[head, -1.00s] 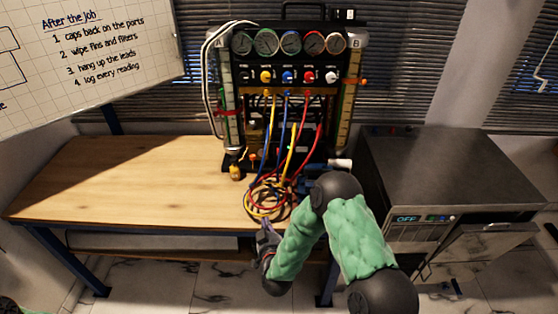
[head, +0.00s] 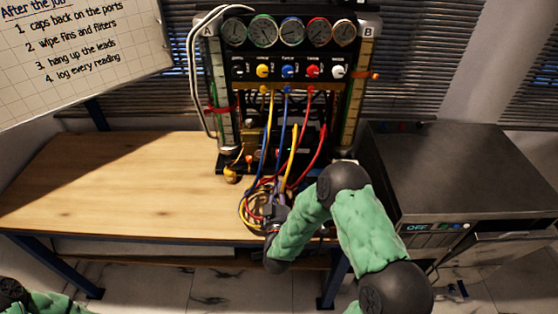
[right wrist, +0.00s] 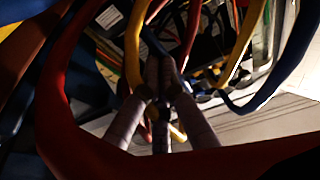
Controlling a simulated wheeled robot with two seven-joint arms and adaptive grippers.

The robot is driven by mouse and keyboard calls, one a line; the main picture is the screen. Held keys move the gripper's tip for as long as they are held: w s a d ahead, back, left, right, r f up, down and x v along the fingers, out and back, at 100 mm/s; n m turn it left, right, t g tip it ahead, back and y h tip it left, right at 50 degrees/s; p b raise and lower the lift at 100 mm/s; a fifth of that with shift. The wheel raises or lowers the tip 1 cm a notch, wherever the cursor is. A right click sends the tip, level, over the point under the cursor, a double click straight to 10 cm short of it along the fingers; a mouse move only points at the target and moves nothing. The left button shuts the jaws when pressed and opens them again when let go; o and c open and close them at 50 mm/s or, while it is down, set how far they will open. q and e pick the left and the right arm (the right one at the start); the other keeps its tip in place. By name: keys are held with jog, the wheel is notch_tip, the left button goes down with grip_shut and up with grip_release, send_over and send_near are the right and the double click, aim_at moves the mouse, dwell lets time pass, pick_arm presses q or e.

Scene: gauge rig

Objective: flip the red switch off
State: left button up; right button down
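The gauge rig (head: 292,71) stands at the back of the bench. A small reddish spot with a green light (head: 279,152) shows low on its front, behind the hoses; I cannot tell whether it is the red switch or what position it has. My right gripper (head: 279,201) is low in front of the rig, among the coiled hoses and partly hidden by them. In the right wrist view its two fingers (right wrist: 161,64) meet at the tips with nothing visible between them. My left gripper is out of view.
Red, blue and yellow hoses (head: 294,140) hang from the rig and coil on the wooden bench (head: 110,185). In the right wrist view a red hose (right wrist: 58,105) crosses close to the camera. The bench's left side is clear. A grey appliance (head: 440,170) stands at the right.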

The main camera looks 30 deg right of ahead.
jog(key=shift+w, duration=0.1)
jog(key=b, duration=0.2)
send_near(279, 151)
notch_tip(279, 151, up, 3)
jog(key=w+d, duration=0.1)
jog(key=w, duration=0.1)
jog(key=shift+w+d+f+b, duration=0.6)
jog(key=shift+w+d+f, duration=0.3)
jog(key=shift+w+f, duration=0.3)
